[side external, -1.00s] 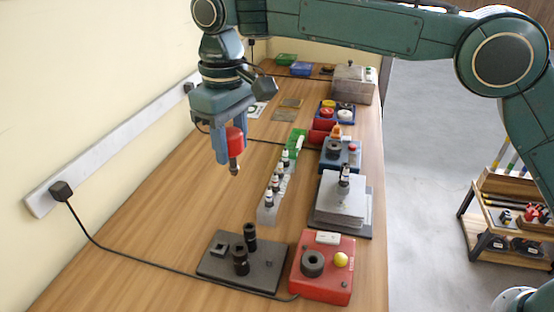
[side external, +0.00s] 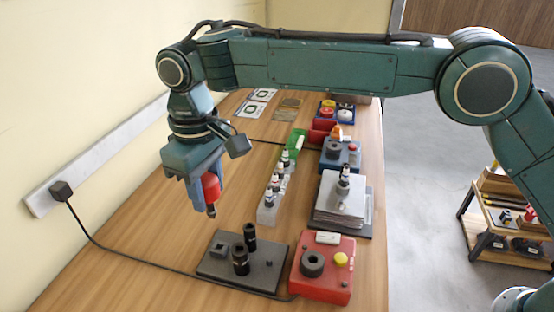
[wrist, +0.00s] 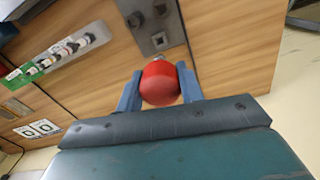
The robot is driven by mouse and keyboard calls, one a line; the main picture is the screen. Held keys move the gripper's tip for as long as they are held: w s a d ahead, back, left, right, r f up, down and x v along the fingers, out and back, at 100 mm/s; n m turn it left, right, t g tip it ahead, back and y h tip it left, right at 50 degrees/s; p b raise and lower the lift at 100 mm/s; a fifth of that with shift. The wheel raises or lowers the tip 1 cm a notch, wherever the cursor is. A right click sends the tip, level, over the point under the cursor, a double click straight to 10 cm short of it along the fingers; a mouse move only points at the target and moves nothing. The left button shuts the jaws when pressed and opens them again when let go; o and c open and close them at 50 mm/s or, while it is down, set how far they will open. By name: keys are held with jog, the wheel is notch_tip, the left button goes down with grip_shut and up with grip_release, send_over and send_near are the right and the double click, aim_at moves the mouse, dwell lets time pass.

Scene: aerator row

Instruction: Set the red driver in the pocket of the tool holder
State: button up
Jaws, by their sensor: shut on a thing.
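The red driver (side external: 210,187) has a rounded red handle and a dark tip pointing down. My gripper (side external: 205,196) is shut on its handle and holds it above the table. In the wrist view the red handle end (wrist: 159,84) sits between the two blue fingers. The tool holder (side external: 265,278) is a dark flat plate on the table, below and to the right of the driver. It has a square pocket (side external: 219,248) at its left, which looks empty, and two black upright cylinders (side external: 241,262). The wrist view shows the holder (wrist: 143,33) just beyond the driver, apart from it.
A red box with a yellow button (side external: 323,270) stands right of the holder. A black cable (side external: 130,258) runs past the holder's front.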

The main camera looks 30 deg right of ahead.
aim_at(213, 217)
jog(key=shift+f, duration=1.4)
jog(key=shift+f, duration=0.15)
jog(key=shift+f, duration=2.4)
jog(key=shift+f, duration=1.15)
jog(key=o, duration=1.4)
jog(key=shift+c, duration=0.2)
jog(key=shift+r, duration=0.1)
jog(key=shift+r, duration=3.45)
